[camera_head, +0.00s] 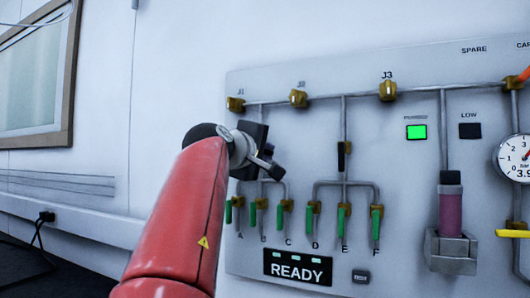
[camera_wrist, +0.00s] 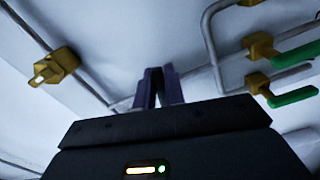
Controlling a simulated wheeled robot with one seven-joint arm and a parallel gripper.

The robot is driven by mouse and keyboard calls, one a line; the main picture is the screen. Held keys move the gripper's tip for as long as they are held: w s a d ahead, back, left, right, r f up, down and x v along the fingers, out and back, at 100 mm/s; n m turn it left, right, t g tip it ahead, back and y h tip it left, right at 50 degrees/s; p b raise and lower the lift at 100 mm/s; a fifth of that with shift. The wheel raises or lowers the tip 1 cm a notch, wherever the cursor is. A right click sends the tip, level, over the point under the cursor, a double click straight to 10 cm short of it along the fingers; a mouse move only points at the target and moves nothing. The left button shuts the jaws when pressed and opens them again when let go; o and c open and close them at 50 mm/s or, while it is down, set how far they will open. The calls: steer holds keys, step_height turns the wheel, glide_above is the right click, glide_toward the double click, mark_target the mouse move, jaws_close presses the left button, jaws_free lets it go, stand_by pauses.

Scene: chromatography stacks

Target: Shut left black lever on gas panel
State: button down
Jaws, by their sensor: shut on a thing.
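The gas panel (camera_head: 400,110) is an upright grey board with pipes and valves. My gripper (camera_head: 252,150) is against its left part in the head view, below J1 and J2. There it hides the left black lever and my fingertips. In the wrist view my two purplish fingers (camera_wrist: 155,80) are close together with a dark piece, the left black lever (camera_wrist: 153,88), between them. The lever's exact angle cannot be told. The right black lever (camera_head: 344,155) stands upright along its pipe below and between J2 and J3.
Green levers (camera_head: 341,219) hang in a row labelled A to F below my gripper. Brass fittings (camera_head: 298,98) line the top pipe. A pink cylinder (camera_head: 450,212), a gauge (camera_head: 520,158) and a lit green lamp (camera_head: 416,132) are to the right. A READY display (camera_head: 298,267) is below.

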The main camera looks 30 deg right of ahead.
steer(key=shift+r+n, duration=0.25)
steer(key=shift+n, duration=0.5)
steer(key=shift+r+n, duration=0.2)
steer(key=shift+n, duration=0.55)
steer(key=c, duration=1.5)
jaws_free()
steer(key=b+v, duration=0.4)
steer(key=v, duration=0.3)
steer(key=shift+s+a, duration=0.3)
